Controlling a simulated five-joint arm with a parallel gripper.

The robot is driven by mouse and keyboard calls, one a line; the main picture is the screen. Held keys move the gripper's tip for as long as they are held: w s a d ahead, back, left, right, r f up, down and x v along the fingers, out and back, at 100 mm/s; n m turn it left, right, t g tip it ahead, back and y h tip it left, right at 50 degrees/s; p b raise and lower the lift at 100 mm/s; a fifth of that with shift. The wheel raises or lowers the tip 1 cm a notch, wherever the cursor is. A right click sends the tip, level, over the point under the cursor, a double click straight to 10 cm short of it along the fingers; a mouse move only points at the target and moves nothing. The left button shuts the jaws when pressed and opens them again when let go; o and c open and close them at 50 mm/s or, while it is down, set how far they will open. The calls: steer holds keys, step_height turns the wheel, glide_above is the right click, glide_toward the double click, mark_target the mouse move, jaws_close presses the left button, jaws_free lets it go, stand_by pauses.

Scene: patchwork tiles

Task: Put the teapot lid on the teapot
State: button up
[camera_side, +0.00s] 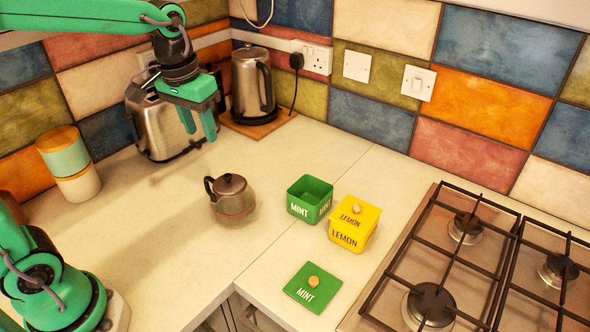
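A small grey, partly see-through teapot (233,207) with a dark handle stands on the counter, left of the middle of the view. A brown round lid (229,184) with a dark knob sits on top of the teapot, covering its opening. Whether it is fully seated is too small to tell. My green gripper (199,133) is above and a little left of the teapot, in front of the toaster in the picture. Its two fingers point down and are apart, with nothing between them. It does not touch the lid.
An open green MINT tin (310,199), a yellow LEMON tin (354,224) with its lid on, and a green MINT lid (312,287) lie right of the teapot. A toaster (163,122), kettle (252,85), canister (69,163) and gas hob (386,297) surround the clear counter.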

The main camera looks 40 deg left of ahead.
steer(key=s+m+t, duration=0.1)
steer(key=s+t, duration=0.3)
steer(key=s, duration=0.8)
steer(key=shift+s+a+f, duration=0.25)
